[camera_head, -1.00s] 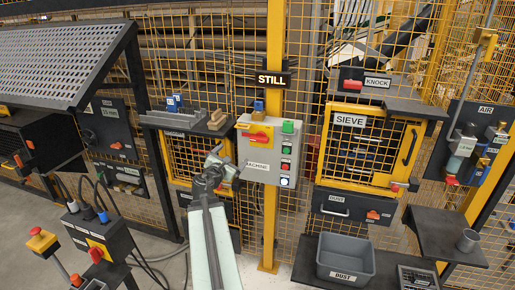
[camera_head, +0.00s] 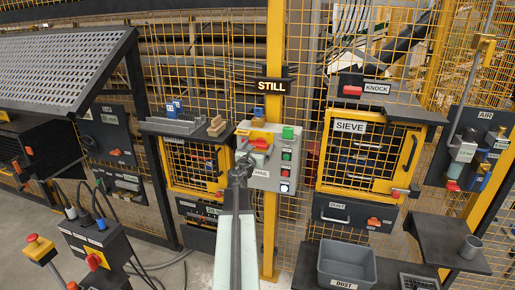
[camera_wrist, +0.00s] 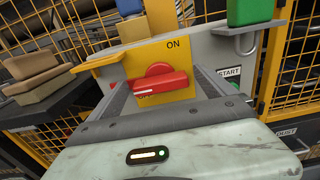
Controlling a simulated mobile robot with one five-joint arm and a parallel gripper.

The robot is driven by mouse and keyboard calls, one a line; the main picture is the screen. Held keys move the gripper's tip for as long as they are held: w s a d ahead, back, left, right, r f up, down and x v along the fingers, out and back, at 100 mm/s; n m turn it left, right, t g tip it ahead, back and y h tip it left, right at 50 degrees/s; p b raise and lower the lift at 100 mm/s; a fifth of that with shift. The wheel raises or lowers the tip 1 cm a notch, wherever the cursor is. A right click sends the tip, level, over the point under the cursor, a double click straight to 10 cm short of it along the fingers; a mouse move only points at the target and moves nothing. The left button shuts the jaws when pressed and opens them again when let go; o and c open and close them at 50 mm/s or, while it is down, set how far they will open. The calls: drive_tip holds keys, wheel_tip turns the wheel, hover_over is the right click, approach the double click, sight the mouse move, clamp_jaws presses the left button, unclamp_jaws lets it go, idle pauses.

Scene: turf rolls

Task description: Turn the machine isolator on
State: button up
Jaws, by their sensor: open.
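The machine isolator is a red rotary handle (camera_wrist: 158,82) on a yellow plate (camera_wrist: 185,53) marked ON at its top. The handle lies roughly horizontal, slightly tilted. In the head view the grey machine box (camera_head: 260,183) hangs on the yellow post, its handle partly hidden behind my gripper (camera_head: 246,160). In the wrist view my gripper (camera_wrist: 160,98) is open, with one finger on each side of the handle's lower part. I cannot tell whether the fingers touch it.
Wooden blocks (camera_head: 216,127) and a blue item (camera_head: 174,107) stand on a shelf to the left. The sieve cabinet (camera_head: 350,125) is to the right.

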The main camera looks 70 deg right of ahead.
drive_tip(key=c, duration=1.4)
drive_tip(key=shift+m, duration=0.3)
drive_tip(key=m, duration=0.3)
drive_tip(key=shift+s+m, duration=0.1)
drive_tip(key=shift+m, duration=0.2)
drive_tip(key=m, duration=0.4)
drive_tip(key=shift+s+f+m, duration=0.1)
drive_tip(key=shift+m, duration=0.2)
drive_tip(key=m, duration=0.4)
drive_tip(key=shift+m, duration=0.3)
drive_tip(key=shift+s+f+m+b, duration=0.15)
drive_tip(key=shift+m+b, duration=0.15)
drive_tip(key=shift+m, duration=1.9)
drive_tip(key=o, duration=1.4)
